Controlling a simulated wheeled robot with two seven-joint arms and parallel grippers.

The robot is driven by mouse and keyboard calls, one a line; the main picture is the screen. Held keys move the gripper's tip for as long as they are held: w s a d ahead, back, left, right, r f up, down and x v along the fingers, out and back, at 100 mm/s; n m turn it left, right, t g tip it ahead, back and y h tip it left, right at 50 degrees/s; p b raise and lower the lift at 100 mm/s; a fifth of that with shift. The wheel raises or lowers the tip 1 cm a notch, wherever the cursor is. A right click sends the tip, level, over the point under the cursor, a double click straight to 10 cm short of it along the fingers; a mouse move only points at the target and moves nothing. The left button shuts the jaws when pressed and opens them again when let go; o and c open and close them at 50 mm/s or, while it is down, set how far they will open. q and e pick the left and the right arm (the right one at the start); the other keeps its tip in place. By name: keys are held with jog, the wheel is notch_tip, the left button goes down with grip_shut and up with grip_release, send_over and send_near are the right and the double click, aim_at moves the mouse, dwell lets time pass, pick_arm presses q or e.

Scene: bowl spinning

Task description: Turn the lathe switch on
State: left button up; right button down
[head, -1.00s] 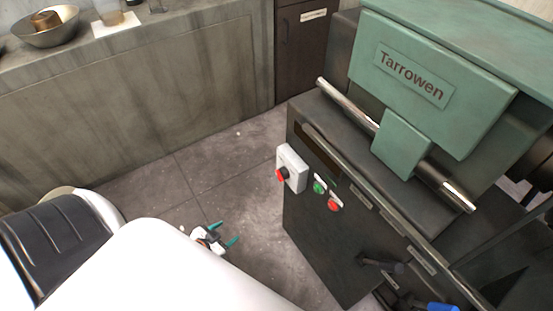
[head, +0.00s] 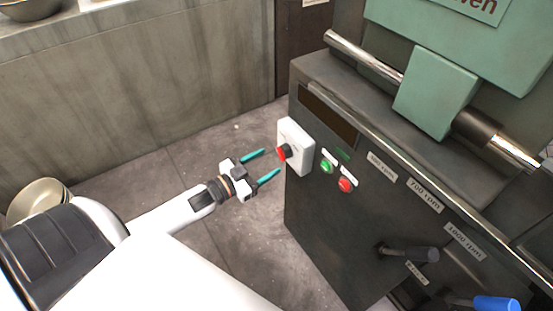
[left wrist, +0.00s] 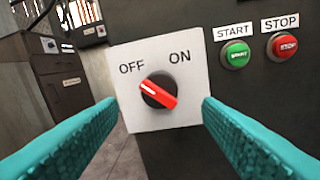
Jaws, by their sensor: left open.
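The lathe switch (head: 296,146) is a white box with a red rotary knob on the lathe's dark front. In the left wrist view its plate (left wrist: 190,60) reads OFF at left and ON at right. The red knob (left wrist: 158,92) is tilted, its white mark at the upper left, toward OFF. My left gripper (head: 270,162) is open, its two teal fingers pointing at the switch just in front of it. In the left wrist view the fingers show on either side of the knob, with nothing between them held. My right gripper is out of view.
A green START button (left wrist: 236,54) and a red STOP button (left wrist: 285,45) sit right of the switch. Below are a dark lever (head: 410,252) and a blue-ended handle (head: 495,303). A metal bar (head: 365,58) runs above.

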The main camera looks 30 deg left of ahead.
aim_at(284, 152)
pick_arm(q)
jog(key=shift+b+x, duration=0.3)
jog(key=shift+x, duration=1.95)
jog(key=shift+c, duration=0.2)
jog(key=c, duration=1)
